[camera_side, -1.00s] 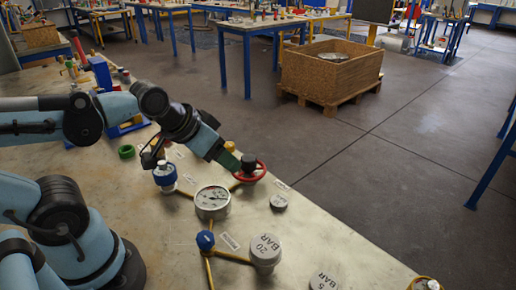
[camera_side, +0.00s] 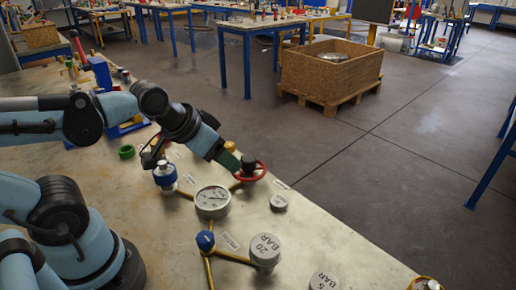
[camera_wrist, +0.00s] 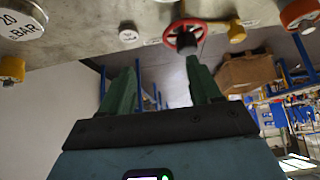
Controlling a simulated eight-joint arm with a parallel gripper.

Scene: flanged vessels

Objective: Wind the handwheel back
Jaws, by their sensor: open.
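The red handwheel (camera_side: 262,175) with a dark hub stands on brass pipework on the bench. In the wrist view the handwheel (camera_wrist: 171,42) is at the top, just beyond the tip of the right green finger. My gripper (camera_side: 232,163) is right at the wheel's left side in the side view, partly in front of it. In the wrist view my gripper (camera_wrist: 165,62) has its two green fingers wide apart with nothing between them. One finger lies close to the dark hub; I cannot tell whether it touches.
A pressure gauge (camera_side: 212,201), a blue-banded fitting (camera_side: 165,178) and a blue knob (camera_side: 205,240) sit near the wheel. Grey caps marked 20 BAR (camera_side: 265,249) and 5 BAR (camera_side: 324,282) stand nearer the front. The bench edge runs close behind the wheel, with open floor beyond.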

